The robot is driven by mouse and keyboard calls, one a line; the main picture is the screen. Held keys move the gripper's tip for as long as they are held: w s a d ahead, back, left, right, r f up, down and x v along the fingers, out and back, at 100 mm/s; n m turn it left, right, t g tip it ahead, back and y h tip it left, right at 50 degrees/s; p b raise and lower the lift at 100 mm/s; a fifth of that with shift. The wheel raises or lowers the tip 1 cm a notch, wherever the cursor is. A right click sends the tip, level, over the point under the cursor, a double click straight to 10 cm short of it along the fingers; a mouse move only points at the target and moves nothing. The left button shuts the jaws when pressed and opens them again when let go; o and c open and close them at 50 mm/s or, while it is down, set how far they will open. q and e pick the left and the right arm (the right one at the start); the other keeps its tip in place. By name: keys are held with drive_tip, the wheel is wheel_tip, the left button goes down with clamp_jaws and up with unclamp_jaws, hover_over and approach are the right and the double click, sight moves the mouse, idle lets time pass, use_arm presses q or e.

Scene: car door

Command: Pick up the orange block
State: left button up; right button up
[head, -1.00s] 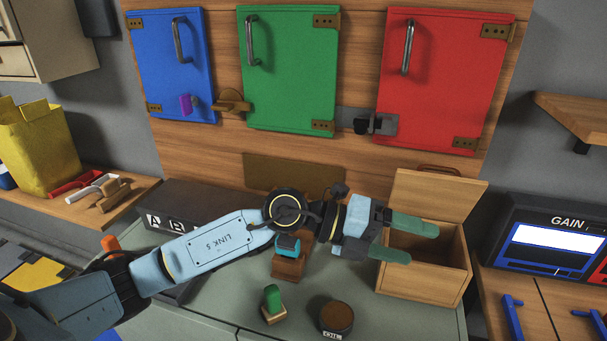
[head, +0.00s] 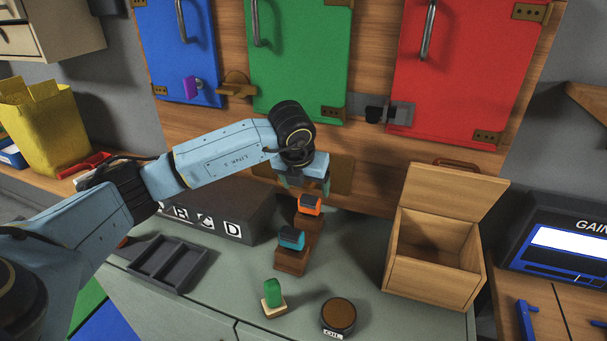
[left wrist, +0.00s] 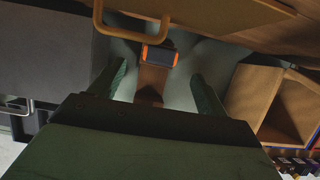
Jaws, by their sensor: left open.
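The orange block (head: 310,204), with a dark top, sits on the rear, higher part of a brown wooden stand (head: 292,262) on the grey-green worktop. In the left wrist view the orange block (left wrist: 160,56) shows ahead of my fingers, within the width of the gap between them. My left gripper (head: 311,185) points down just above and behind the block in the head view. Its green fingers are apart and empty, seen also in the left wrist view (left wrist: 158,78). I cannot tell the exact height gap. My right gripper is not in view.
A teal block (head: 291,238) sits on the stand's front part. A green block (head: 274,291) and a round tin (head: 338,316) stand in front. An open wooden box (head: 435,272) is at right, a dark lettered box (head: 215,215) at left. A wooden handle (left wrist: 130,38) crosses the wrist view.

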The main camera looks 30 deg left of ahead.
sight(309, 199)
use_arm(q)
drive_tip(key=x, duration=0.7)
drive_tip(key=shift+w+f+b, duration=0.15)
drive_tip(key=shift+f+b, duration=0.2)
